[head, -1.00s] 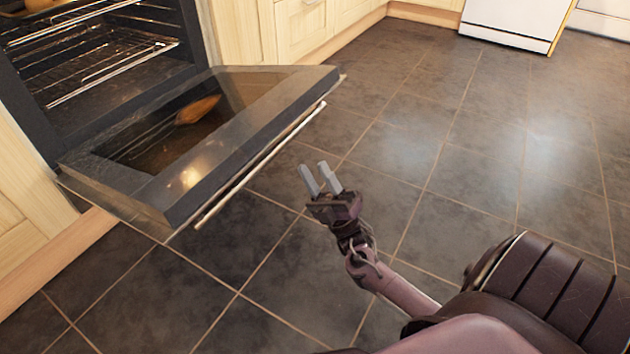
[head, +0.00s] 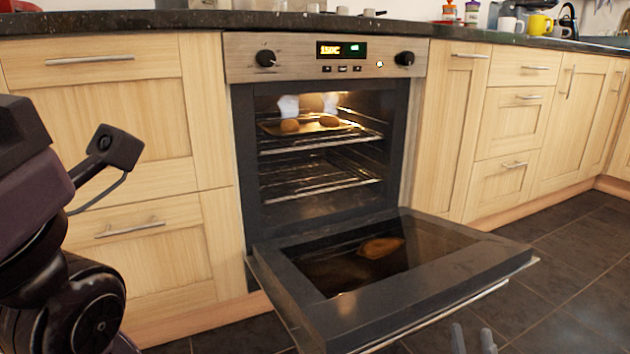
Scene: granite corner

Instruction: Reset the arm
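My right gripper (head: 472,340) shows only by its two grey fingertips at the bottom edge, in front of the open oven door (head: 480,262). The fingertips are apart with nothing between them. The rest of the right arm is out of the picture. My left arm (head: 60,240) stands at the left edge, in front of the cupboards. Its gripper is not in view.
The oven (head: 325,150) is lit, with a tray of brown food (head: 345,128) on its upper rack. A brown oval shape shows on the door glass, perhaps a reflection. Drawers (head: 150,255) flank the oven. Tiled floor (head: 570,290) at right is clear.

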